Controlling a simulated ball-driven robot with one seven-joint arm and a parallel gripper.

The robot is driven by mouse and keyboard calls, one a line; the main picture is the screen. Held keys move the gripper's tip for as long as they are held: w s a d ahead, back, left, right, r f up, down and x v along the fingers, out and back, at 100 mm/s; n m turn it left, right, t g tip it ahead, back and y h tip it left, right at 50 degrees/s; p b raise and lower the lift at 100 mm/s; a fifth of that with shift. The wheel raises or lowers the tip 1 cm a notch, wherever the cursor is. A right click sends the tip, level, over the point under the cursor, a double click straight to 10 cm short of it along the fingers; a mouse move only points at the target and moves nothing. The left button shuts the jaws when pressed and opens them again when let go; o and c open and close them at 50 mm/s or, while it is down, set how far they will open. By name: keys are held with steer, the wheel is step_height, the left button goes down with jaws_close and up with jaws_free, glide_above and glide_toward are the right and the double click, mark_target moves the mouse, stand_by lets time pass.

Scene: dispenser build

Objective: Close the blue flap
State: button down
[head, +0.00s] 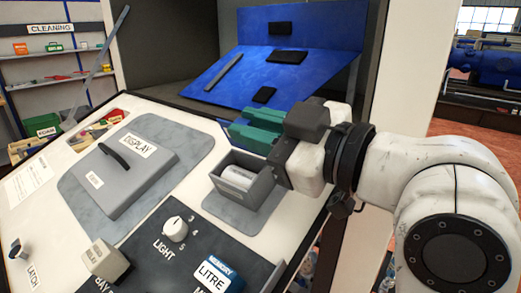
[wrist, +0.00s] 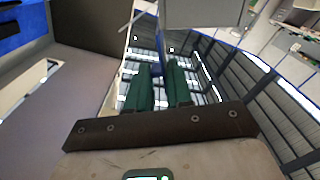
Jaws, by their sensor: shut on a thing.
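The blue flap (head: 225,85) is a sloping blue panel in the dark recess at the back of the machine, in front of an upright blue panel (head: 335,28). Its front edge is raised above the recess floor. My gripper (head: 236,122) has green fingers at the flap's lower right front edge. In the wrist view, the fingers (wrist: 159,78) have a narrow gap with a thin blue strip in it. They are shut on the flap's edge; the exact contact is partly hidden.
In front lies a sloping white panel with a grey DISPLAY lid (head: 125,180), a grey box (head: 243,180) holding a white cylinder, and a LIGHT knob (head: 175,229). A white post (head: 410,70) stands right of the recess, close to my arm. Shelves (head: 55,70) stand at left.

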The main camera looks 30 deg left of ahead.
mark_target(240, 188)
steer(key=n+b, duration=0.2)
steer(key=s+f+n+b, duration=0.1)
steer(key=b, duration=0.2)
steer(key=s+f+n+b, duration=0.1)
steer(key=n+b, duration=0.1)
steer(key=shift+n, duration=0.3)
steer(key=n+b, duration=0.2)
steer(key=s+f+n+b, duration=0.1)
steer(key=n+b, duration=0.2)
steer(key=shift+f+b, duration=0.15)
steer(key=shift+b, duration=0.15)
steer(key=shift+s, duration=0.1)
steer(key=c, duration=1.2)
jaws_free()
steer(key=shift+c, duration=0.2)
steer(key=shift+o, duration=0.7)
steer(key=shift+a, duration=0.1)
